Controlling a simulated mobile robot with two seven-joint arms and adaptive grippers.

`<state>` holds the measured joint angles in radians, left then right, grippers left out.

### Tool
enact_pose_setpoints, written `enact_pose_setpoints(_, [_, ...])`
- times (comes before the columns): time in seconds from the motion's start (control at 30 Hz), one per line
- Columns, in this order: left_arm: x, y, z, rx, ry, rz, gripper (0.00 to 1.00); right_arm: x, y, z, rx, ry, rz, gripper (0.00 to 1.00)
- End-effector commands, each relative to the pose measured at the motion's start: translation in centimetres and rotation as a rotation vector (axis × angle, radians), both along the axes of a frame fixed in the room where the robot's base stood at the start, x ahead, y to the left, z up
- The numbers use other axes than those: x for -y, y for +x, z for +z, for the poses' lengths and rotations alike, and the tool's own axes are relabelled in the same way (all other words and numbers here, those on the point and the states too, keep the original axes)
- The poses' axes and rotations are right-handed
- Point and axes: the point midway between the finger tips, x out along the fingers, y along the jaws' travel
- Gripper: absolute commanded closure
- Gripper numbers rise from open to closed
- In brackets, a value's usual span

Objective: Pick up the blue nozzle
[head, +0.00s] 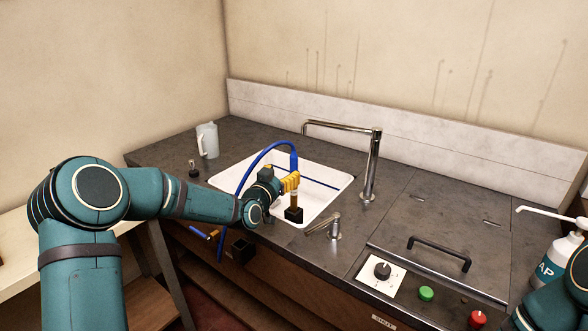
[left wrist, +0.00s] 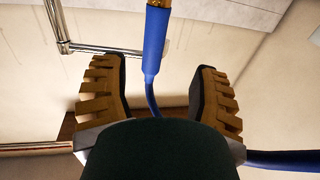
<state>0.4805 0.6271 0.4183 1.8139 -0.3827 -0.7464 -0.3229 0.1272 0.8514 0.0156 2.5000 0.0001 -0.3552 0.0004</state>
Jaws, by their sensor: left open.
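The blue nozzle (head: 294,161) shows over the white sink (head: 338,184) in the head view, with its blue hose (head: 258,153) arching away to the left. In the left wrist view the nozzle (left wrist: 156,42) is a blue sleeve with a brass end at the top edge. My right gripper is out of view.
A metal faucet (head: 372,165) rises behind the sink, and a short lever (head: 334,226) stands at its front right. A pale jug (head: 207,140) is at the back left. A soap bottle (head: 556,262) stands at the right. The dark counter between faucet and soap is mostly clear.

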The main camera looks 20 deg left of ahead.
Motion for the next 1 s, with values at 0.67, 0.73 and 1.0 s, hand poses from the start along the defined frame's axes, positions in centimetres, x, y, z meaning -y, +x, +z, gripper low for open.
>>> enact_pose_setpoints(0.67, [1.7,6.2,-0.3,0.0,-0.001,0.0,0.39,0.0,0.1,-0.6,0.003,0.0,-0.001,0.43])
enact_pose_setpoints(0.73, [1.8,6.4,-0.3,-0.001,-0.001,-0.001,0.39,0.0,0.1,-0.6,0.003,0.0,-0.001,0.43])
enact_pose_setpoints(1.0, [1.8,6.4,-0.3,0.0,-0.001,-0.001,0.57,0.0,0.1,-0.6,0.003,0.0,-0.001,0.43])
